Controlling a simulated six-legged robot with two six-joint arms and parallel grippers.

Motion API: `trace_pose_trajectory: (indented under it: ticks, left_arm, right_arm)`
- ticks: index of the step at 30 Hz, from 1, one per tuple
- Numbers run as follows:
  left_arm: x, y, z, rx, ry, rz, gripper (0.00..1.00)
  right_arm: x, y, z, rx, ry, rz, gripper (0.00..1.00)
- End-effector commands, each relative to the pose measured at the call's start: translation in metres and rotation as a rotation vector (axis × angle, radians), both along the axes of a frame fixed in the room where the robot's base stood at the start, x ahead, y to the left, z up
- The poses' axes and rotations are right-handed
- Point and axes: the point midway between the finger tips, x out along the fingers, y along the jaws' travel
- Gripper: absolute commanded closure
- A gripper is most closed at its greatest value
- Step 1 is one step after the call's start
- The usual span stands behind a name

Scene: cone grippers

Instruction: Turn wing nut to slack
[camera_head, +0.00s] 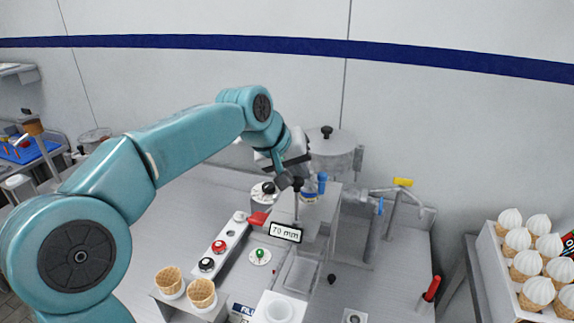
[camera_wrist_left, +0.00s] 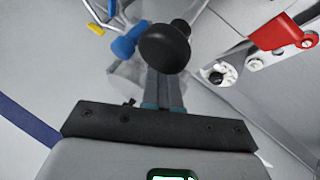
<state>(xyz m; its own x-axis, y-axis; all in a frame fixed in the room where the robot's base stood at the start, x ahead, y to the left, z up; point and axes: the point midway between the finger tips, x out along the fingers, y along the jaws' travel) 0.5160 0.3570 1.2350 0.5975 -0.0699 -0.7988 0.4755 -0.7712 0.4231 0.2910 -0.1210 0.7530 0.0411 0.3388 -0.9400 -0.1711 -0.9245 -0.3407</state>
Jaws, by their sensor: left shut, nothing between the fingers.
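No part is clearly readable as a wing nut. A blue winged piece (camera_head: 322,183) stands on the machine just right of my left gripper (camera_head: 284,181); a blue part also shows in the wrist view (camera_wrist_left: 128,42), left of the fingers, and may be the same piece. A black round knob (camera_wrist_left: 165,47) sits in front of my left fingertips (camera_wrist_left: 164,85) and hides their ends. In the head view a black-topped post (camera_head: 298,184) stands beside the fingers. My left gripper is shut and empty. I cannot tell whether it touches the knob. My right gripper is out of view.
A "70 mm" tag (camera_head: 285,232) hangs at the post. A red lever (camera_head: 258,218) and a button panel (camera_head: 205,264) lie left of it. A lidded steel pot (camera_head: 332,150) stands behind. Waffle cones (camera_head: 201,293) stand in front; a tray of filled cones (camera_head: 492,270) is at right.

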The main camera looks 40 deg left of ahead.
Motion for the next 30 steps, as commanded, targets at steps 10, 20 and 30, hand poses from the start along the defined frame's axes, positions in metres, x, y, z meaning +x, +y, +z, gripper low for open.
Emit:
trace_pose_trajectory:
  ticks: [10, 20, 30]
  left_arm:
    - [0.004, -0.013, 0.0, -0.001, 0.0, -0.01, 1.0]
    - [0.005, -0.017, -0.001, -0.002, 0.004, -0.009, 1.0]
    - [0.005, -0.018, -0.001, -0.001, 0.002, -0.006, 1.0]
  right_arm:
    - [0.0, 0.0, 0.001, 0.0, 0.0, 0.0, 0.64]
    - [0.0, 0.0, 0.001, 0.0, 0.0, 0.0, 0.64]
    - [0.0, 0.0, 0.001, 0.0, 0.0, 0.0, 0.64]
